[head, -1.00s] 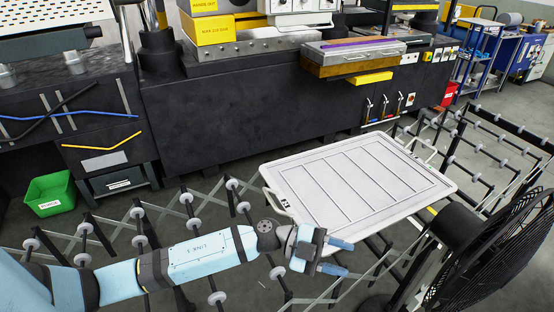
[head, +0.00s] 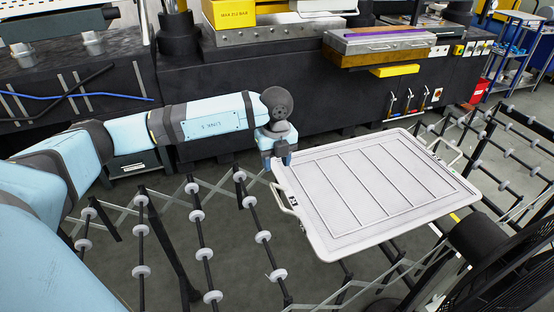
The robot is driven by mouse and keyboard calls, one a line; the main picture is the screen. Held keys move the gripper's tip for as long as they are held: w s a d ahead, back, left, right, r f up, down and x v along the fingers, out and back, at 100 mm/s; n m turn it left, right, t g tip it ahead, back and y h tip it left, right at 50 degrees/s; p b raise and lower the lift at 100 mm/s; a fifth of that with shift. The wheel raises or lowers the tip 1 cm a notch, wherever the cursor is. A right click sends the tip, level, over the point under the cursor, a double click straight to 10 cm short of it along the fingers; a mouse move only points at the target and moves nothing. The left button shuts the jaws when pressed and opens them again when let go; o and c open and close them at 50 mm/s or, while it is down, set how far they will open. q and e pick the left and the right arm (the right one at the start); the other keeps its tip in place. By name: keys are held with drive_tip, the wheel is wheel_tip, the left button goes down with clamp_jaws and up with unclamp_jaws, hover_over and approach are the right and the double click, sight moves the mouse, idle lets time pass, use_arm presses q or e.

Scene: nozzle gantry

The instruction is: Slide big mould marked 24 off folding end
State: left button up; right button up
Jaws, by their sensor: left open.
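The big mould (head: 376,190) is a flat, pale grey-white slab with a raised rim and several long grooves. It lies on the folding roller conveyor. A wire handle (head: 282,199) stands out at its left end, beside a small dark label (head: 293,202) too small to read. Another handle (head: 449,152) is at its right end. My left gripper (head: 279,163) is open and points down by the mould's far left corner; whether it touches the rim I cannot tell. Its fingers are partly hidden. My right gripper is not in view.
The folding conveyor (head: 204,252) with skate wheels runs left of the mould, its rollers there empty. More conveyor (head: 500,150) extends at right. A black fan (head: 500,262) stands close at lower right. A dark machine (head: 330,95) runs along the back.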

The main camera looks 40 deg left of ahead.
sight(277, 194)
use_arm(q)
drive_tip(key=shift+f, duration=0.1)
wheel_tip(277, 194, down, 14)
drive_tip(key=shift+r+p, duration=0.15)
drive_tip(key=shift+p, duration=1)
clamp_jaws()
idle(0.7)
